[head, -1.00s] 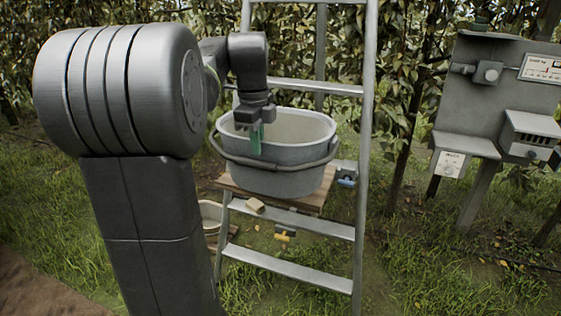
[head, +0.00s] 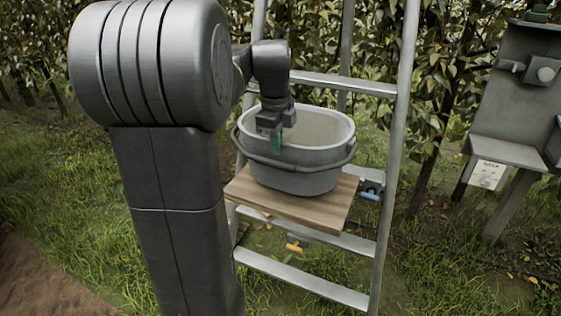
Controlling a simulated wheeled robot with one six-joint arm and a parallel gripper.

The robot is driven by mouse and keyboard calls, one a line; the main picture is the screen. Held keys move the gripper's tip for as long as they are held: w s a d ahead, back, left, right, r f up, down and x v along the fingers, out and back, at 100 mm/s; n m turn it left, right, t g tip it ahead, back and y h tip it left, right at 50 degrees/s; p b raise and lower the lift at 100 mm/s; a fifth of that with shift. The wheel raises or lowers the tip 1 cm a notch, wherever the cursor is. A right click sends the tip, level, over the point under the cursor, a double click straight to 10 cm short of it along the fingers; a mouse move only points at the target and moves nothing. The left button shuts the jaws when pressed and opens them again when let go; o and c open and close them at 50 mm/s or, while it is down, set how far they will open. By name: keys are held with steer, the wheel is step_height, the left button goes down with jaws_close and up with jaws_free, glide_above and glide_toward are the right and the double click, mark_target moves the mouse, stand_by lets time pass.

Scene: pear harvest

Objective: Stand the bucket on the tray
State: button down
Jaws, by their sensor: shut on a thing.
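The grey bucket (head: 305,180) is upright over the wooden tray (head: 300,210), which is set at the ladder. Its base appears to meet the board, though I cannot tell for certain whether it rests there. The bucket is open at the top, and its bail handle hangs across the near side. My gripper (head: 277,140) points down at the bucket's near-left rim and is shut on it, with a green part showing against the wall. The board's front strip is bare.
A metal ladder (head: 395,150) stands around the tray, with its right rail close to the bucket. A blue item (head: 370,192) and a yellow item (head: 296,247) show near the rungs. A grey stand (head: 507,150) is at the right. Dense foliage lies behind.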

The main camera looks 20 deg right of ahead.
mark_target(278, 158)
steer(key=shift+f, duration=2.2)
steer(key=shift+f, duration=0.15)
steer(key=c, duration=1.6)
jaws_free()
step_height(278, 158, up, 12)
steer(key=shift+s+a, duration=0.4)
steer(key=shift+a, duration=0.05)
